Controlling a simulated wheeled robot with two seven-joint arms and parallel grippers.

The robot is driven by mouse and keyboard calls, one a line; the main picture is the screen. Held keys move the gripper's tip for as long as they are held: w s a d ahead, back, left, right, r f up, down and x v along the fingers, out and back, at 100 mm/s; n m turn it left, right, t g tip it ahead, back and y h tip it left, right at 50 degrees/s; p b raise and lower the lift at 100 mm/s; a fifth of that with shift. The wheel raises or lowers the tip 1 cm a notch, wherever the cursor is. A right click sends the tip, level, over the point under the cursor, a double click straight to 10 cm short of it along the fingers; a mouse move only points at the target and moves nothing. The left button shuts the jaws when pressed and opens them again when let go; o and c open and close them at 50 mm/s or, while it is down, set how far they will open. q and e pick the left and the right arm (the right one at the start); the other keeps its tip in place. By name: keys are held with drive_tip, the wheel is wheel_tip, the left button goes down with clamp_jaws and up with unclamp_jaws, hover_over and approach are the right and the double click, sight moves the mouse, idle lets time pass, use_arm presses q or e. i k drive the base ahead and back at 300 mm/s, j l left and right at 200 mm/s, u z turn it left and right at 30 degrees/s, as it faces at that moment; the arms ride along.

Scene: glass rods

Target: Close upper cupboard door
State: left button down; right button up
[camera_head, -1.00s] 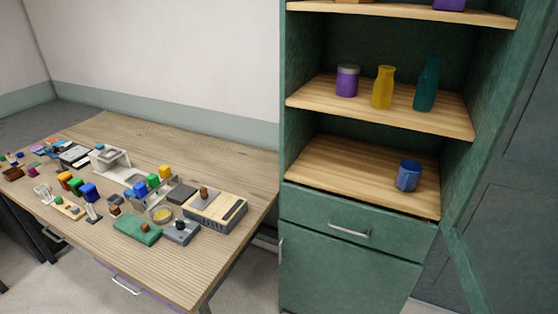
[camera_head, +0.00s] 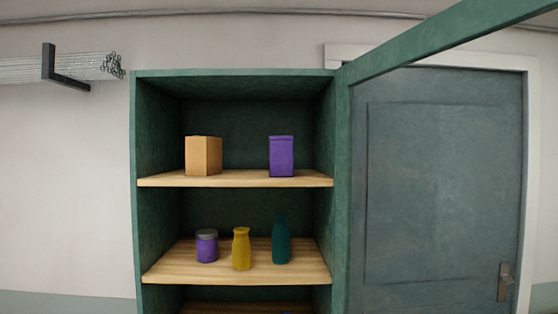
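The green upper cupboard (camera_head: 235,74) stands in the middle of the head view with its shelves exposed. Its upper door (camera_head: 440,43) is swung open to the right, hinged at the cupboard's right side. The door's green top rail runs up toward the top right, and the room shows through its framed middle. The door's free edge and any handle are outside the view. Neither of my grippers is in view.
An orange-brown box (camera_head: 203,157) and a purple box (camera_head: 281,157) stand on the upper shelf. A purple jar (camera_head: 207,246), yellow bottle (camera_head: 241,249) and teal bottle (camera_head: 281,240) stand below. A grey room door (camera_head: 440,180) is behind. Glass rods (camera_head: 85,67) lie on a wall bracket at left.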

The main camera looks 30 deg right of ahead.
sight(466, 21)
drive_tip(key=k+l, duration=0.2)
drive_tip(key=l, duration=0.2)
drive_tip(key=k+l, duration=0.2)
drive_tip(key=l, duration=0.2)
drive_tip(key=k+l, duration=0.2)
drive_tip(key=l, duration=0.2)
drive_tip(key=k+l, duration=0.2)
drive_tip(key=l, duration=0.15)
drive_tip(key=i+l, duration=0.15)
drive_tip(key=l, duration=0.15)
drive_tip(key=i+l, duration=0.1)
drive_tip(key=l, duration=0.2)
drive_tip(key=i+l, duration=0.15)
drive_tip(key=l, duration=0.15)
drive_tip(key=z, duration=0.05)
